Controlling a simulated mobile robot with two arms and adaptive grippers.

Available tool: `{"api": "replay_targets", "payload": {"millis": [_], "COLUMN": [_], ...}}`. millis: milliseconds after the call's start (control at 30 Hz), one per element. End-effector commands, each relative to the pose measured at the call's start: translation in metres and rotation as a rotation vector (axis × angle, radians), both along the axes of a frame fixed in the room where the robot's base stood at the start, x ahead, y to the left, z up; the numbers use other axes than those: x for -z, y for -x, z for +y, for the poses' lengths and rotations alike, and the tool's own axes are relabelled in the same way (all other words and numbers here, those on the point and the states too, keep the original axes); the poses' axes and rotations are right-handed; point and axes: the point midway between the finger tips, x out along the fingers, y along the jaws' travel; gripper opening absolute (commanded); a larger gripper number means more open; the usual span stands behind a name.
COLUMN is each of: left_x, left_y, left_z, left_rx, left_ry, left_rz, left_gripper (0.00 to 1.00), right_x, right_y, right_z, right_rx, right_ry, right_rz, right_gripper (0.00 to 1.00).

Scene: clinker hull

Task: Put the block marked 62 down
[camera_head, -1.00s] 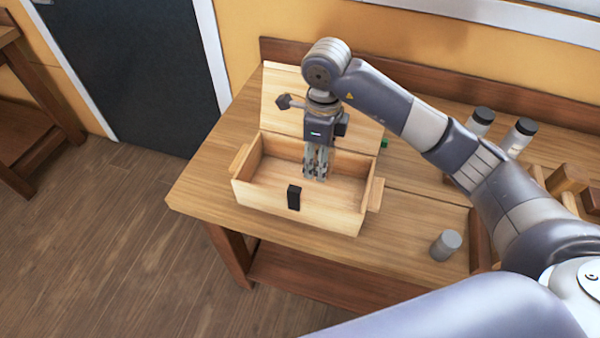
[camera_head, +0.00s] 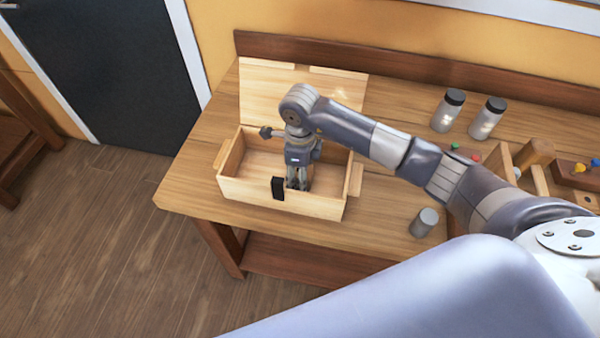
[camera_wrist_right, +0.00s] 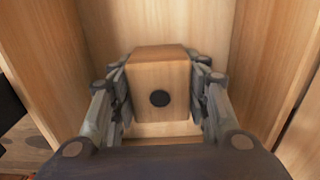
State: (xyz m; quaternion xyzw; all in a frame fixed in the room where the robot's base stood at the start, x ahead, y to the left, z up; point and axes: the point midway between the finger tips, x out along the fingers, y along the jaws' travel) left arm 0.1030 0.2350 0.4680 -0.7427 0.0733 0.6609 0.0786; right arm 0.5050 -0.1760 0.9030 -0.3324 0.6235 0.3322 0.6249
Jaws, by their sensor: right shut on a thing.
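My right gripper (camera_head: 297,182) points down inside the open wooden box (camera_head: 237,190), near its front wall. It also shows in the right wrist view (camera_wrist_right: 160,95), shut on a wooden block (camera_wrist_right: 160,68). The block has a dark round spot on the face towards the camera; no number is readable. Pale wooden walls stand on both sides of the block in that view. Whether the block touches the box floor I cannot tell. In the head view the block is hidden by the gripper and the front wall. My left gripper is not in view.
The box lid (camera_head: 260,90) stands open at the back. A black latch (camera_head: 278,188) is on the front wall. A grey cylinder (camera_head: 425,222) stands to the right. Two black-capped jars (camera_head: 448,110) (camera_head: 487,118) and a wooden rack (camera_head: 537,177) are further right.

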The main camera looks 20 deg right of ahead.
Motion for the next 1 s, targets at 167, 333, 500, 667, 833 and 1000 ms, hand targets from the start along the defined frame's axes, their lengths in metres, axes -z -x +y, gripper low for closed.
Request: {"api": "replay_targets", "payload": {"millis": [167,333,500,667,833,1000], "left_x": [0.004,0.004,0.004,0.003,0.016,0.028], "left_y": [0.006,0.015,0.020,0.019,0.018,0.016], "left_z": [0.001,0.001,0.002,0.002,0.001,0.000], "left_rx": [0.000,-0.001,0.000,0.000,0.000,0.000], "left_ry": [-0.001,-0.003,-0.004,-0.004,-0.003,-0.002], "left_rz": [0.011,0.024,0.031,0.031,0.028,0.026], "left_gripper": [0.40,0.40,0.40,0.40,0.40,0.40], "right_x": [0.002,0.002,0.002,-0.004,-0.033,-0.071], "right_y": [0.000,0.000,0.000,-0.001,-0.002,-0.002], "right_z": [0.000,0.000,0.000,0.000,-0.001,-0.001], "right_rx": [0.001,0.001,0.001,0.001,0.000,-0.001], "right_ry": [0.001,0.001,0.001,-0.001,0.000,0.000], "right_rz": [0.001,0.001,0.001,-0.003,-0.007,-0.007], "right_gripper": [0.54,0.63,0.63,0.63,0.63,0.63]}}
